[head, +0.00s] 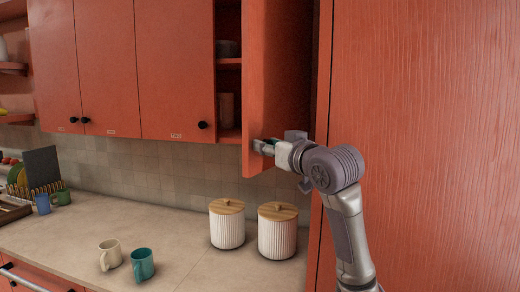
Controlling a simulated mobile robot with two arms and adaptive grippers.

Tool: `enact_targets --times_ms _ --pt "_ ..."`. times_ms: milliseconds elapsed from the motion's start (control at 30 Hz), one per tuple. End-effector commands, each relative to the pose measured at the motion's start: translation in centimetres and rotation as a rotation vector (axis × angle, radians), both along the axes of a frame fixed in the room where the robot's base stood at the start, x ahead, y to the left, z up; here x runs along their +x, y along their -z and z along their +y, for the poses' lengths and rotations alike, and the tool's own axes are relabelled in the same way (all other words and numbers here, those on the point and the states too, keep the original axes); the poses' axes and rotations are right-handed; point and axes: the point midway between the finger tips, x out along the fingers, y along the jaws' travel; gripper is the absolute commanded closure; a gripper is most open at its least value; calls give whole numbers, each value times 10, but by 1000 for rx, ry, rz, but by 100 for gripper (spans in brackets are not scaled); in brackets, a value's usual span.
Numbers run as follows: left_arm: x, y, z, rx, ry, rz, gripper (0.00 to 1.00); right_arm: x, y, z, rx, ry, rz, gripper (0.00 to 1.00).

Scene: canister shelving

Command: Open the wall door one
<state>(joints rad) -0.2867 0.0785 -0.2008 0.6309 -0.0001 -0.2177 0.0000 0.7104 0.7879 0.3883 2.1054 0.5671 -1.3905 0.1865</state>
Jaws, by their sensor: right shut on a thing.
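A red wall cabinet door (270,70) stands swung outward at the right end of the upper cabinets. Beside it, part of the cabinet's inside (229,75) shows, with shelves and dim items on them. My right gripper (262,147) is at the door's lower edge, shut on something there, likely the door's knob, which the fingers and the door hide. My left gripper is not in view.
Closed red wall doors with black knobs (202,125) hang to the left. Two white ribbed canisters (227,227) with wooden lids stand on the counter (190,238) below. A cream mug (110,255) and a teal mug (143,264) stand near the front. A tall red panel (430,130) bounds the right.

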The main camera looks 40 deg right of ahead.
Motion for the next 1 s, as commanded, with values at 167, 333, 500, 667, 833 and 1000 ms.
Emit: enact_targets --times_ms 167,333,500,667,833,1000 --pt "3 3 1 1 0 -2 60 -9 -1 -7 -1 16 -2 100" --pt "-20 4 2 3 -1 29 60 -10 -2 -7 0 16 -4 100" --pt "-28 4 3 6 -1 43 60 -10 -3 -8 -1 16 -6 100" --pt "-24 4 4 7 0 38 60 -10 -3 -7 -1 15 -6 44" --pt "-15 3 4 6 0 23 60 -9 -2 -6 0 11 -3 44" --pt "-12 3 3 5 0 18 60 -8 -1 -5 0 8 -1 44"
